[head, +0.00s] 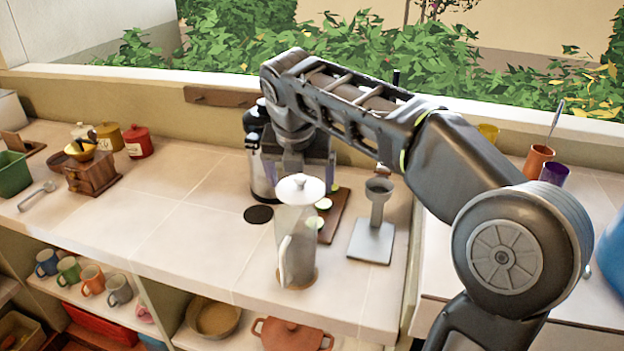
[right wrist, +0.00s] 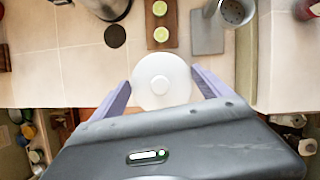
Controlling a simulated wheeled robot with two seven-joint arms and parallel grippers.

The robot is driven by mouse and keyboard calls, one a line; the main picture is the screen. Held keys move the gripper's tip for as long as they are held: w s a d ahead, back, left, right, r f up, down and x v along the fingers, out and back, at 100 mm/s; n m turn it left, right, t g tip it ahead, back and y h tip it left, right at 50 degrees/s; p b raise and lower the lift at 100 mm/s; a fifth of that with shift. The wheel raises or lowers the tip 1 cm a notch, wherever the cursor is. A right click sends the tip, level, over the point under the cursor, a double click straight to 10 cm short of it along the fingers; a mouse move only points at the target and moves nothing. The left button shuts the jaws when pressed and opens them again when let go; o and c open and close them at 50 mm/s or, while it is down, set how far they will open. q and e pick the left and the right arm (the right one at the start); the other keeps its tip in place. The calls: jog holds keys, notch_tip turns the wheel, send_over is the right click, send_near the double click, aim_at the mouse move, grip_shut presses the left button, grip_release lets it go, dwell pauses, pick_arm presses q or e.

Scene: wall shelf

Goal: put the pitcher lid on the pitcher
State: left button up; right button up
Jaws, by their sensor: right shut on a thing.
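The pitcher (head: 296,250) is a grey, semi-clear jug with a pale handle, standing upright near the counter's front edge in the head view. The pitcher lid (head: 300,187) is a white disc with a small knob, at the top of the pitcher; I cannot tell whether it is seated or just above the rim. In the right wrist view the lid (right wrist: 161,82) sits between the purple fingers of my right gripper (right wrist: 163,78), which is shut on it. The lid hides the pitcher there. My left gripper is out of view.
A board with cut lime pieces (head: 333,215) and a grey stand with a cup-like top (head: 371,243) are right of the pitcher. A dark round coaster (head: 258,214) lies left of it. A coffee maker (head: 262,165) stands behind. The counter's left middle is clear.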

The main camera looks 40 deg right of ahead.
aim_at(294, 190)
jog(key=shift+w+a+n, duration=0.4)
jog(key=shift+w+a, duration=0.05)
jog(key=shift+w, duration=0.1)
jog(key=shift+w+a, duration=0.1)
jog(key=shift+w, duration=0.05)
jog(key=shift+s+d+r+n, duration=0.1)
jog(key=shift+s+d+n, duration=0.1)
jog(key=shift+s+n, duration=0.1)
jog(key=shift+w+a, duration=0.1)
jog(key=shift+w, duration=0.05)
notch_tip(294, 190, down, 5)
jog(key=b, duration=0.5)
jog(key=shift+r, duration=0.1)
jog(key=shift+f, duration=0.55)
